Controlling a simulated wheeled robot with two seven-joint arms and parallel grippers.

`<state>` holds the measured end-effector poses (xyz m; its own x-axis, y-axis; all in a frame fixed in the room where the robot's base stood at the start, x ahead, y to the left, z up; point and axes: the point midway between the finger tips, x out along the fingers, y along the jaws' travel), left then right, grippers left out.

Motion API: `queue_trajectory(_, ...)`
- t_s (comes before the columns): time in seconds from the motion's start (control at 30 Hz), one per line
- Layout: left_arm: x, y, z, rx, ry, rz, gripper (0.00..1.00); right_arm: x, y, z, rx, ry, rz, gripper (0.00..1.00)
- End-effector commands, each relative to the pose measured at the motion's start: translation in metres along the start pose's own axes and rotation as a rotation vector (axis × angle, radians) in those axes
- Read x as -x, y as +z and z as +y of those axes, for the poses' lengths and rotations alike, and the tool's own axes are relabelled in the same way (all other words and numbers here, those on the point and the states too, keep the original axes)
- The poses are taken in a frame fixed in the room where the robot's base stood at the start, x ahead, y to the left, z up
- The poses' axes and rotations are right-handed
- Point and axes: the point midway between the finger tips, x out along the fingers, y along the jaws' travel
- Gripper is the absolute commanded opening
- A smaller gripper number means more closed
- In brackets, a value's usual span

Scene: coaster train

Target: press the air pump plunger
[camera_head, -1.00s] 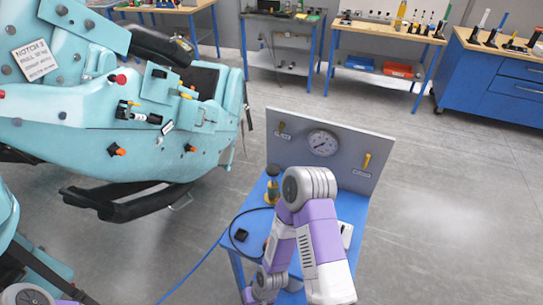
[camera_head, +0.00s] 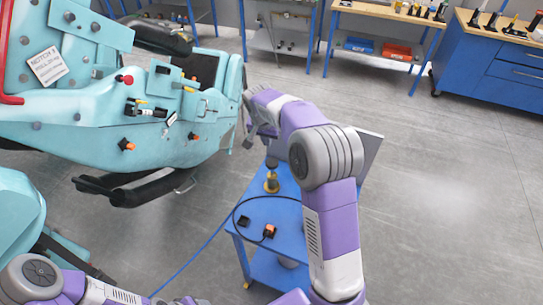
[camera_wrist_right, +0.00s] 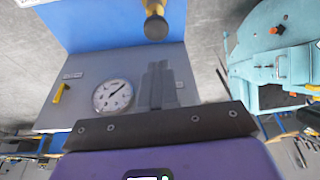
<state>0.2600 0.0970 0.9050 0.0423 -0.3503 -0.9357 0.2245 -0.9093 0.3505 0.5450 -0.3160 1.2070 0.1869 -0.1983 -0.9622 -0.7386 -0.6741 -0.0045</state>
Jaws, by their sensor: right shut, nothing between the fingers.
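The air pump (camera_head: 272,181), yellow with a dark top, stands on the blue cart top (camera_head: 285,212). Its dark round plunger knob (camera_head: 271,162) shows on top. In the right wrist view the yellow pump (camera_wrist_right: 155,8) and its knob (camera_wrist_right: 156,28) are at the top edge, above the fingertips in the picture. My right gripper (camera_head: 249,139) is up and left of the pump in the head view, apart from it. In the wrist view its fingers (camera_wrist_right: 159,80) are shut together with nothing between them. Only part of my left arm shows at the lower left; its gripper is out of view.
A grey panel (camera_head: 371,148) stands at the cart's back, mostly behind my right arm; its gauge (camera_wrist_right: 113,96) and yellow lever (camera_wrist_right: 60,93) show in the wrist view. A black hose and orange-black fitting (camera_head: 269,231) lie on the cart. A teal coaster car (camera_head: 95,110) is left.

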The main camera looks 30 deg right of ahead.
Motion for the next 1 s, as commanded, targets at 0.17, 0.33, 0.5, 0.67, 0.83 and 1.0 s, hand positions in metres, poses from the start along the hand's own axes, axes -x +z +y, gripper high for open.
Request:
queue_trajectory(0.17,0.0,0.0,0.0,0.0,0.0,0.0,0.57,0.014,-0.009,0.004,-0.034,0.014,0.015,0.0)
queue_trajectory(0.33,0.0,0.0,0.0,0.0,0.0,0.0,0.57,0.013,-0.008,0.004,-0.033,0.014,0.014,0.0)
queue_trajectory(0.5,0.001,0.0,0.0,0.0,0.0,0.0,0.57,0.008,-0.008,0.005,-0.032,0.015,0.012,0.0)
queue_trajectory(0.67,0.003,0.0,0.001,0.0,0.0,0.0,0.57,-0.014,-0.008,0.005,-0.031,0.017,0.011,0.0)
queue_trajectory(0.83,0.007,0.0,0.003,0.0,0.0,0.0,0.57,-0.05,-0.009,0.006,-0.031,0.019,0.009,0.0)
queue_trajectory(1.0,0.012,0.001,0.004,0.0,0.0,0.0,0.57,-0.086,-0.009,0.006,-0.031,0.016,0.01,0.0)
